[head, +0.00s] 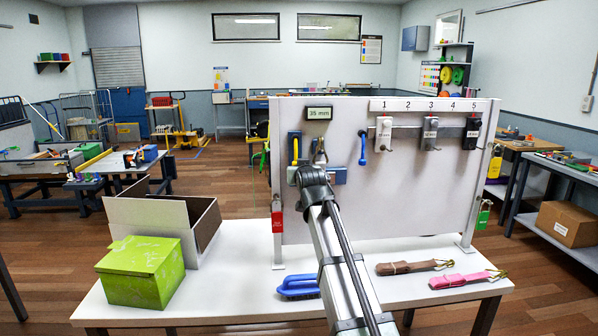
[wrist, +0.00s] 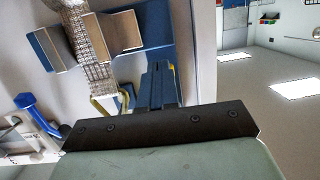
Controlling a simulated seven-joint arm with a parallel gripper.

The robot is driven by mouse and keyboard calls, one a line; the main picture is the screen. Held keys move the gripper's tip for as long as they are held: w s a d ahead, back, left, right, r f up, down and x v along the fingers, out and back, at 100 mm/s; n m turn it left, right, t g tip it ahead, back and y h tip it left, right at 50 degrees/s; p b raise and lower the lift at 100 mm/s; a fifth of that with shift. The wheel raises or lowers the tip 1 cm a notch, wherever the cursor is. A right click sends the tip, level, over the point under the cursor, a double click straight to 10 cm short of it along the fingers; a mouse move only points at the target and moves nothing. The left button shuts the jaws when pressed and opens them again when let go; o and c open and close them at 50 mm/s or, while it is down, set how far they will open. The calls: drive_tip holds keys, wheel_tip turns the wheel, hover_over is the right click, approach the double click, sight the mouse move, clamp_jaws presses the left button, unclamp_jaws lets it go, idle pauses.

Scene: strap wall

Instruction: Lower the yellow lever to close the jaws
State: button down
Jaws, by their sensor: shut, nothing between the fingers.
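The yellow lever (head: 295,150) stands roughly upright on a dark blue plate on the upright panel, under the "35 mm" sign. In the wrist view only a small yellow strip (wrist: 170,76) shows, on a dark blue part close in front of my gripper. The silvery jaws (head: 319,149) are beside the lever, to its right in the head view. A woven grey strap (wrist: 90,42) runs there in the wrist view. My gripper (head: 309,177) is shut and empty, just below the lever and jaws. I cannot tell whether it touches the lever.
A blue handle (head: 362,147) is right of the jaws. Numbered hooks with clamps (head: 430,132) line the panel (head: 410,200). A green box (head: 140,272), an open carton (head: 205,222), a blue brush (head: 298,287) and straps (head: 465,280) lie on the white table.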

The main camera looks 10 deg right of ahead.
drive_tip(key=s+d+f, duration=0.1)
drive_tip(key=s, duration=1.2)
drive_tip(key=shift+s+f, duration=0.15)
drive_tip(key=shift+s, duration=0.25)
drive_tip(key=shift+d, duration=0.1)
drive_tip(key=s+d+f+g, duration=0.1)
drive_tip(key=s+f+g, duration=0.45)
drive_tip(key=f, duration=1.15)
drive_tip(key=s+d+f+g, duration=0.1)
drive_tip(key=s+f+g, duration=0.45)
drive_tip(key=f, duration=1.05)
drive_tip(key=s+d+f+g, duration=0.1)
drive_tip(key=s+f+g, duration=0.2)
drive_tip(key=s+f, duration=0.95)
drive_tip(key=s+d+f+g, duration=0.3)
drive_tip(key=s+f+g, duration=0.5)
drive_tip(key=s+f, duration=2.1)
drive_tip(key=shift+s+f+m+g+h, duration=0.15)
drive_tip(key=shift+f+m+g+h, duration=0.2)
drive_tip(key=shift+f, duration=0.75)
